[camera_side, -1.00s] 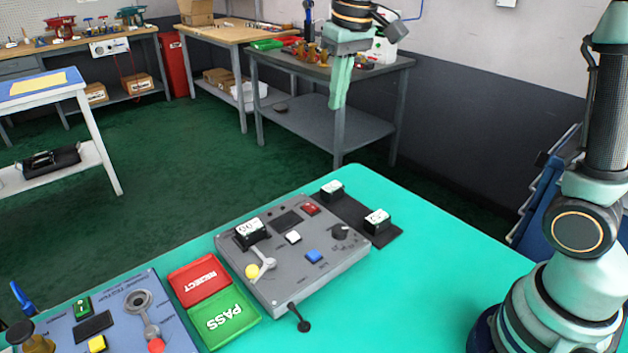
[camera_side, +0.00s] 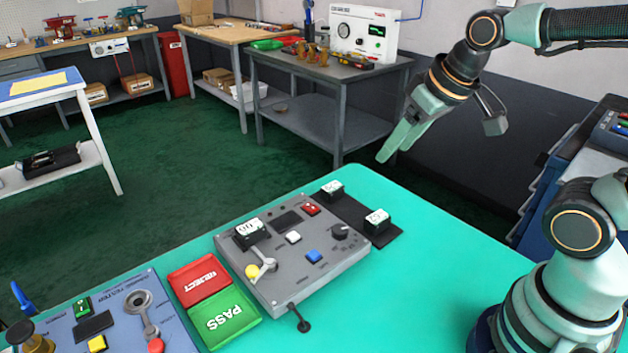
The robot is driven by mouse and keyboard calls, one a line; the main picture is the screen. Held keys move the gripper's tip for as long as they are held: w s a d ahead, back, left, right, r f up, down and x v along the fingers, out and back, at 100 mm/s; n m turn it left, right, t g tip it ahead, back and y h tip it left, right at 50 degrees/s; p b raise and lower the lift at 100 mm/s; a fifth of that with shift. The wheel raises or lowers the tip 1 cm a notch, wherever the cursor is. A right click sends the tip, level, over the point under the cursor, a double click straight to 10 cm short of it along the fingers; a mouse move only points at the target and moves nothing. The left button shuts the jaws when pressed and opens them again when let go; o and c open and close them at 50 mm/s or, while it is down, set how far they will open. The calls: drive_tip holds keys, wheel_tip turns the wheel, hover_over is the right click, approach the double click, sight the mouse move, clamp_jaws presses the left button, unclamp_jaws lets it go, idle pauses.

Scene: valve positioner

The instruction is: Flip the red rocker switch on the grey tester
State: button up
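The grey tester (camera_side: 280,270) lies on the teal bench top. The red rocker switch (camera_side: 311,209) is at its far edge, near the right-hand black plate. The tester also carries a white button (camera_side: 293,237), a blue button (camera_side: 313,256), a black knob (camera_side: 341,232) and a lever with a yellow ball (camera_side: 253,271). My gripper (camera_side: 388,155) is in the air, up and to the right of the switch and apart from it. Its fingers point down-left and appear close together. They hold nothing that I can see, and any gap between them is hard to make out.
A black plate (camera_side: 381,238) with two labelled blocks adjoins the tester. A red REJECT tray (camera_side: 199,279) and green PASS tray (camera_side: 226,317) lie to its left, beside a blue tester (camera_side: 120,318). The bench's right side (camera_side: 430,285) is clear.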

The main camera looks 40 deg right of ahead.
drive_tip(key=w+a+f, duration=0.2)
drive_tip(key=w+f, duration=0.2)
drive_tip(key=w, duration=0.5)
drive_tip(key=g, duration=0.1)
approach(306, 204)
drive_tip(key=x, duration=0.7)
drive_tip(key=shift+f, duration=0.15)
